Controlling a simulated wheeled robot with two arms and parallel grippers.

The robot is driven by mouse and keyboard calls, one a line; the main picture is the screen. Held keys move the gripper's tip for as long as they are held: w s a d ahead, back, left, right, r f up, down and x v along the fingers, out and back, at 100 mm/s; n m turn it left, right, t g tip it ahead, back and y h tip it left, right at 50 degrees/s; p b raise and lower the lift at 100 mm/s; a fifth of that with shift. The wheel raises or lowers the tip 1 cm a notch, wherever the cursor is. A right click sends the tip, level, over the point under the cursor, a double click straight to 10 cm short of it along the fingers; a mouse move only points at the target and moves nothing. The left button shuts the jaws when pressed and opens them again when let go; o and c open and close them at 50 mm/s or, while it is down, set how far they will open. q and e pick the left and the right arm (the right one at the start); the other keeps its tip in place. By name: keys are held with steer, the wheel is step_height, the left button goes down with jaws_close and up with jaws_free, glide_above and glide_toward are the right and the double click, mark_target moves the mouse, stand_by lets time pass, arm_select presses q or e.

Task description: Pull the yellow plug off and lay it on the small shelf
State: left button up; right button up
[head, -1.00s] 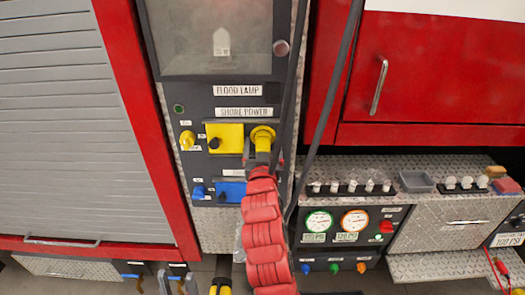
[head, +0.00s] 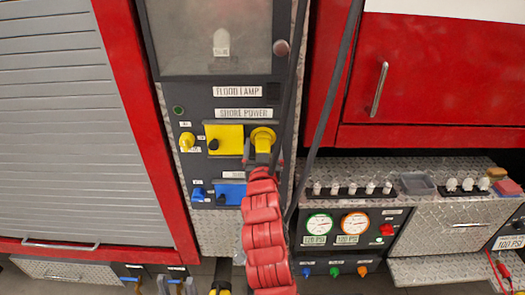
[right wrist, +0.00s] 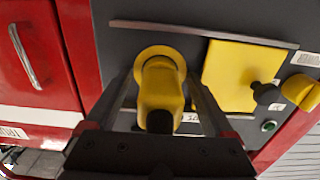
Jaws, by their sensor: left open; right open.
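The yellow plug (head: 262,137) sits in the shore power panel, right of a yellow square cover. In the right wrist view the plug (right wrist: 160,88) points out toward the camera from its round yellow flange. My right gripper (head: 263,157) is open, with its fingers on either side of the plug; the right wrist view shows the gripper (right wrist: 162,82) with visible gaps beside the plug body. A diamond-plate ledge (head: 440,270) at the lower right looks like a shelf; I cannot tell whether it is the small shelf. I do not see my left gripper.
A yellow knob (head: 187,141) and a blue cover (head: 230,191) are close to the plug. A dark cable (head: 325,120) hangs just right of my right arm. A counter with bulbs (head: 350,188) and a grey tray (head: 417,184) stands at the right.

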stand_by(0.7)
steer(key=shift+b, duration=0.45)
jaws_close()
steer(key=shift+s, duration=0.15)
stand_by(0.4)
